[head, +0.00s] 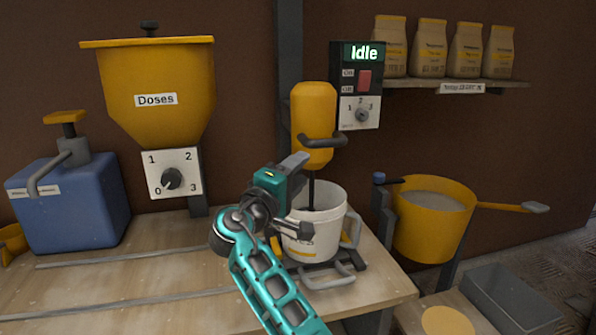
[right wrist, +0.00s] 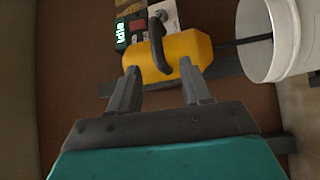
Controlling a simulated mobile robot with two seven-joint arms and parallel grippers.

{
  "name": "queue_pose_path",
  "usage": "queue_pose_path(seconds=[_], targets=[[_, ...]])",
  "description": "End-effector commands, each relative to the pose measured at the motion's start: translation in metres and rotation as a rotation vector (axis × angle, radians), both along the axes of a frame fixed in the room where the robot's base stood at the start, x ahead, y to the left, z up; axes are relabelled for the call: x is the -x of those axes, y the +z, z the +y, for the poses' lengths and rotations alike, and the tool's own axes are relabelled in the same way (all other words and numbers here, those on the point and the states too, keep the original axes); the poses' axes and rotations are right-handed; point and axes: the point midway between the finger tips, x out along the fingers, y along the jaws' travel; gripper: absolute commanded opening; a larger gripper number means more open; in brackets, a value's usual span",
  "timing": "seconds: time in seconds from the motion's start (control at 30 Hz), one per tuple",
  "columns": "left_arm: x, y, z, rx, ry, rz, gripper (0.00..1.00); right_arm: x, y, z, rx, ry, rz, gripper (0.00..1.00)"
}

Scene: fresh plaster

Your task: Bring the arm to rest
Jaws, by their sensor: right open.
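My right arm (head: 268,280) reaches up from the bottom of the head view. Its gripper (head: 300,195) is open and empty, in front of the white bucket (head: 330,205) and below the yellow mixer (head: 313,115). In the right wrist view the two fingers of the gripper (right wrist: 160,75) stand apart, with the mixer (right wrist: 172,58) and its dark handle beyond them. I cannot tell whether a finger touches anything. The mixer's shaft goes down into the bucket, which also shows in the right wrist view (right wrist: 268,42). My left gripper is not in view.
A control box (head: 357,85) reads "Idle". A yellow hopper (head: 155,95) with a dial and a blue pump container (head: 70,205) stand left. A yellow pot (head: 432,225) stands right. Bags (head: 430,48) line a shelf. The worktop's front left (head: 130,290) is mostly clear.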

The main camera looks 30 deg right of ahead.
Motion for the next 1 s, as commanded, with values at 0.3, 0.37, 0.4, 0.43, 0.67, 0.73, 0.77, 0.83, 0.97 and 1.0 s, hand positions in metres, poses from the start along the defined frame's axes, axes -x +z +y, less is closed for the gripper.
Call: queue_pose_path(seconds=[0.3,0.37,0.4,0.43,0.67,0.73,0.77,0.83,0.97,1.0], targets=[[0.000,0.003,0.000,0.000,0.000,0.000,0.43,-0.001,-0.009,0.000,-0.017,0.026,0.014,0.48],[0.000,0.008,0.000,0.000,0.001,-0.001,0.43,-0.001,-0.025,0.000,-0.046,0.064,0.036,0.48],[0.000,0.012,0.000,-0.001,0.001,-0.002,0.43,-0.001,-0.040,0.001,-0.075,0.102,0.055,0.48],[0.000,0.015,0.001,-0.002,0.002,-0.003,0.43,0.000,-0.053,0.002,-0.103,0.137,0.072,0.48],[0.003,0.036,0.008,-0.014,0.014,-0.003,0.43,0.041,-0.174,0.027,-0.454,0.437,0.174,0.48],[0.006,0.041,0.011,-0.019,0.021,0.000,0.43,0.064,-0.203,0.038,-0.583,0.511,0.185,0.48],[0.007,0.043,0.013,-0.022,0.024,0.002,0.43,0.076,-0.215,0.044,-0.641,0.538,0.188,0.48],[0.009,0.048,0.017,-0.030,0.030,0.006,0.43,0.105,-0.236,0.056,-0.781,0.594,0.187,0.48],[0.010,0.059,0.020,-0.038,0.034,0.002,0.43,0.164,-0.259,0.079,-1.050,0.660,0.155,0.48],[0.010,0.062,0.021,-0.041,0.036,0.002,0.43,0.182,-0.263,0.085,-1.132,0.668,0.139,0.48]])
